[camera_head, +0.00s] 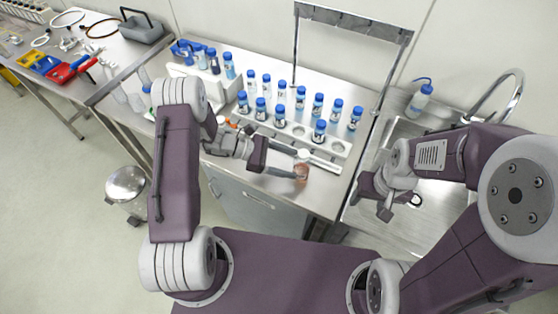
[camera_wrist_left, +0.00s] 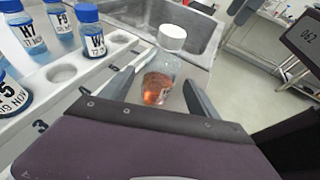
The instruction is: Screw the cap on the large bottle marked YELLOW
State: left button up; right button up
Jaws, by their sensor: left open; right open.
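A clear bottle (camera_head: 300,173) with orange liquid stands near the front edge of the steel bench. It also shows in the left wrist view (camera_wrist_left: 158,82), where I see no readable marking on it. A white cap (camera_wrist_left: 172,37) sits at its mouth, also visible in the head view (camera_head: 303,154); I cannot tell whether it is screwed tight. My left gripper (camera_head: 290,163) is open, with its fingers on either side of the bottle in the left wrist view (camera_wrist_left: 158,88). My right gripper (camera_head: 398,204) is open and apart from the bottle, over the sink.
A white rack (camera_head: 290,128) with several blue-capped bottles stands just behind the bottle. A steel frame (camera_head: 350,25) rises behind the rack. The sink (camera_head: 350,215) and tap (camera_head: 510,85) are at right. A side table with tools (camera_head: 65,65) is at left.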

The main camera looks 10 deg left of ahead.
pick_arm(q)
jog(key=shift+b+v, duration=0.3)
jog(key=shift+v, duration=1.9)
jog(key=s+a+r+m+g+y, duration=0.2)
jog(key=s+a+m+g+y, duration=0.15)
jog(key=s+m+y, duration=0.6)
jog(key=s+a+r+m+t+y, duration=0.3)
jog(key=a+m, duration=0.2)
jog(key=m, duration=0.4)
jog(key=shift+s+a+y, duration=0.3)
jog(key=shift+a+y, duration=0.05)
jog(key=shift+r+t, duration=0.1)
jog(key=shift+t, duration=0.15)
